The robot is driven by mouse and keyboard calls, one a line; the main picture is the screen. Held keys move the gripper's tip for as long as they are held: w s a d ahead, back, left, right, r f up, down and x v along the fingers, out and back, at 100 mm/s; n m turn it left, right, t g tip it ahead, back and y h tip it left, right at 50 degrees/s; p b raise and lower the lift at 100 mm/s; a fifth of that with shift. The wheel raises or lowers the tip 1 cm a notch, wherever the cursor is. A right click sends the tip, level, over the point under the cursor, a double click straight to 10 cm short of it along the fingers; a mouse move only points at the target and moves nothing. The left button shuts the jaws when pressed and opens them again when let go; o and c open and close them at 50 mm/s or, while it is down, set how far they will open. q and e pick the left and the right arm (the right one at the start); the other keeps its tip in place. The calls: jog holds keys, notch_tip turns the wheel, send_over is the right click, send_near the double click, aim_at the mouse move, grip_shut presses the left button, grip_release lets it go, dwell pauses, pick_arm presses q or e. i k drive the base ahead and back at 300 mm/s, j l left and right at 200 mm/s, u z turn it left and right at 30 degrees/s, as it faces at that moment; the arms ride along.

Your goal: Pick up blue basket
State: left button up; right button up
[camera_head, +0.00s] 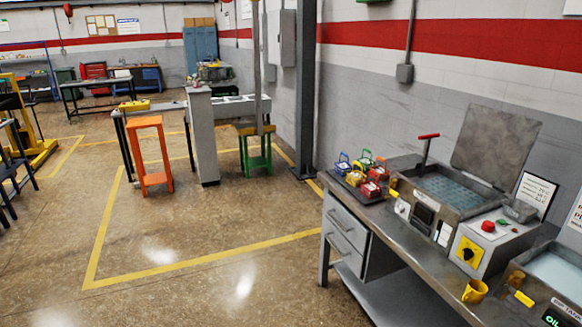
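The blue basket (342,163) is small, with a raised handle, and stands at the back left of a group of small baskets on the left end of the grey metal workbench (383,221) at right. A green-handled basket (364,160) stands just right of it. Red baskets (371,189) and a yellow-handled basket (356,177) stand in front. The contents of the blue basket are too small to make out. Neither of my grippers is in view.
A machine with an open lid (495,140) and a red-handled lever (427,145) stands right of the baskets. A yellow mug (475,291) is near the bench's front edge. The floor left of the bench is open. An orange stool (150,150) stands further back.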

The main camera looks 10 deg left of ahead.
aim_at(342, 169)
jog(key=i+j, duration=1)
jog(key=i, duration=0.2)
jog(key=z, duration=0.05)
